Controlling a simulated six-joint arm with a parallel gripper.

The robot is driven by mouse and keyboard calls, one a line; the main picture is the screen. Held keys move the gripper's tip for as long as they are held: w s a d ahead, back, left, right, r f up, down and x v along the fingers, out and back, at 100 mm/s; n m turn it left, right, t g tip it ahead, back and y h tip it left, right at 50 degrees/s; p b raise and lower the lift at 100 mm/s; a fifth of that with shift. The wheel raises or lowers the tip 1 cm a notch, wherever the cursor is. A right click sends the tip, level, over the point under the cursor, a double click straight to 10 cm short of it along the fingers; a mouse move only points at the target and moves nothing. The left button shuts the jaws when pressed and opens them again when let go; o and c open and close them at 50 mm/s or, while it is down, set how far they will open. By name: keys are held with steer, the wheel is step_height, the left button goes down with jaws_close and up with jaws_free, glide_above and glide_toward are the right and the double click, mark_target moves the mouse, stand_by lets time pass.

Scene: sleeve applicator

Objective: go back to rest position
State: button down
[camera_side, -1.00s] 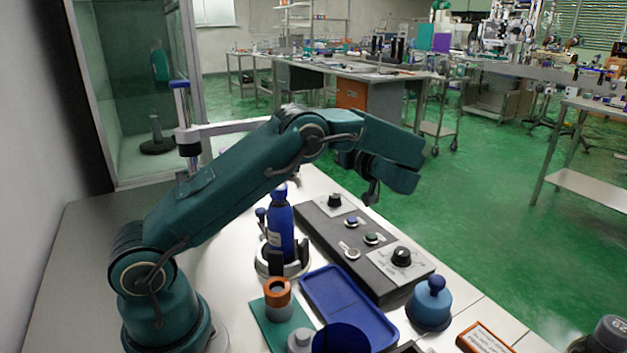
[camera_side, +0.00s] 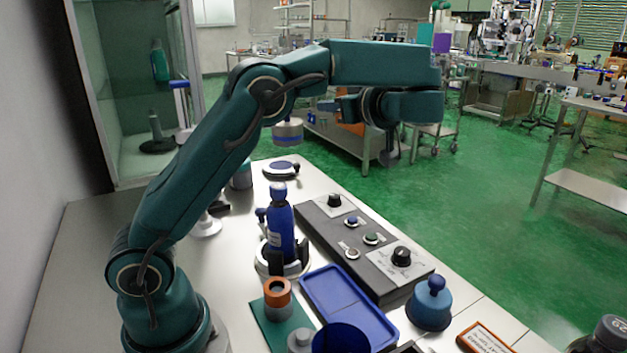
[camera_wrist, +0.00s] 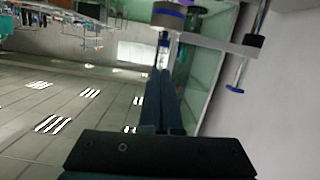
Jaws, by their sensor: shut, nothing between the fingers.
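My gripper (camera_side: 328,105) is raised high above the bench in the side view, at the end of my bent arm, and points left. In the wrist view its two dark fingers (camera_wrist: 163,75) lie together, with nothing between them. A blue bottle (camera_side: 281,232) stands upright in a round holder (camera_side: 262,266) on the bench, well below and apart from the gripper. The applicator's grey cylinder head with a blue band (camera_side: 288,132) hangs left of and below the gripper. It also shows at the top of the wrist view (camera_wrist: 180,18).
A dark control box (camera_side: 345,235) with knobs and buttons lies right of the bottle. A blue tray (camera_side: 345,300), an orange-topped part (camera_side: 278,293) and a blue dome-shaped part (camera_side: 430,305) stand in front. A glass cabinet (camera_side: 130,90) stands behind left.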

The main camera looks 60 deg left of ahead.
steer(key=s+d+f+m+t+h, duration=0.2)
steer(key=s+d+m+h, duration=0.15)
steer(key=s, duration=0.25)
steer(key=s+d+f+m+t+h, duration=0.1)
steer(key=s+d+f+m+h, duration=0.1)
steer(key=s+m+h, duration=0.4)
steer(key=s+d+f+m+t+h, duration=0.1)
steer(key=s+d+f+m+h, duration=0.1)
steer(key=d+f+m+h, duration=0.1)
steer(key=s+d+f+m+t+h, duration=0.1)
steer(key=s+d+f+m+h, duration=0.2)
steer(key=d, duration=0.7)
steer(key=f+m, duration=0.2)
steer(key=m, duration=0.1)
steer(key=shift+s+m+t, duration=0.25)
steer(key=shift+m+t, duration=0.05)
steer(key=shift+m, duration=0.05)
